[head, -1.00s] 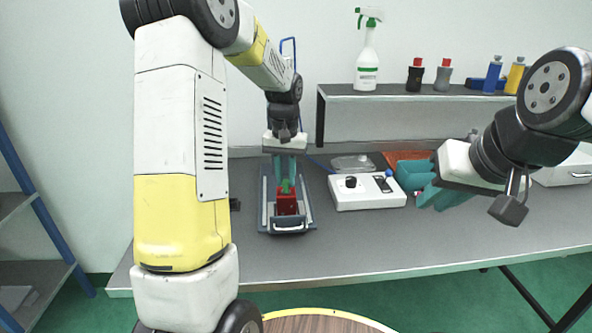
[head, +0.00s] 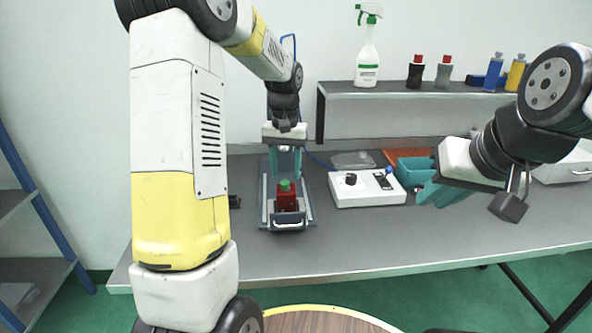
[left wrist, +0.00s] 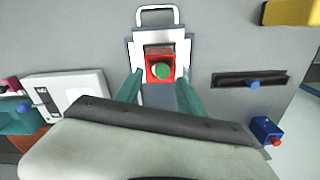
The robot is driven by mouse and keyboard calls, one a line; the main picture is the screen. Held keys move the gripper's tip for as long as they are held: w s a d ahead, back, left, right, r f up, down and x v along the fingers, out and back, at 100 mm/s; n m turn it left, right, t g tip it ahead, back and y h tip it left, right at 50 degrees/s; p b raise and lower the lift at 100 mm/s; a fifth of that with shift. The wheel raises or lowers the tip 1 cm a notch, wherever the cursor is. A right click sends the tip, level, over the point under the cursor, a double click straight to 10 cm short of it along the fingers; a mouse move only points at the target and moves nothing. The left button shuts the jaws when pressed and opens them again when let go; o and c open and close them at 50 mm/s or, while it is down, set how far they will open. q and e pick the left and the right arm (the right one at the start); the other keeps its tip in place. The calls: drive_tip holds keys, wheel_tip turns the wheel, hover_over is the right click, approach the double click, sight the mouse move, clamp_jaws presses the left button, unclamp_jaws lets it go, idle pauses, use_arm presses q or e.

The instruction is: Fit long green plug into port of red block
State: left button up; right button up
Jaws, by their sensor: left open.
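The red block (head: 287,201) stands in a grey fixture with a metal handle on the table. The green plug (head: 285,185) sits at the block's top, with only its round green end showing; how deep it goes is hidden. My left gripper (head: 285,171) is open and empty, just above and behind the plug, its teal fingers spread apart. The left wrist view shows the round green plug end (left wrist: 162,71) within the red block (left wrist: 153,56), ahead of and between the open fingers (left wrist: 162,84). My right gripper (head: 440,193) hangs over the table's right side, its finger gap unclear.
A shelf (head: 400,92) at the back holds a spray bottle (head: 367,57) and several small bottles. The front table strip is clear.

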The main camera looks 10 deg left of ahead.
sight(286, 181)
use_arm(q)
wheel_tip(286, 181, up, 4)
drive_tip(key=shift+r, duration=0.6)
drive_tip(key=shift+s+r, duration=0.1)
drive_tip(key=s+d+r+t+h, duration=0.1)
drive_tip(key=s+r+t, duration=0.2)
drive_tip(key=s, duration=0.9)
drive_tip(key=s+d+r+t+h, duration=0.1)
drive_tip(key=s+r+t, duration=0.2)
drive_tip(key=s, duration=0.9)
drive_tip(key=shift+r+m, duration=0.3)
drive_tip(key=shift+r, duration=0.1)
drive_tip(key=shift+d, duration=0.1)
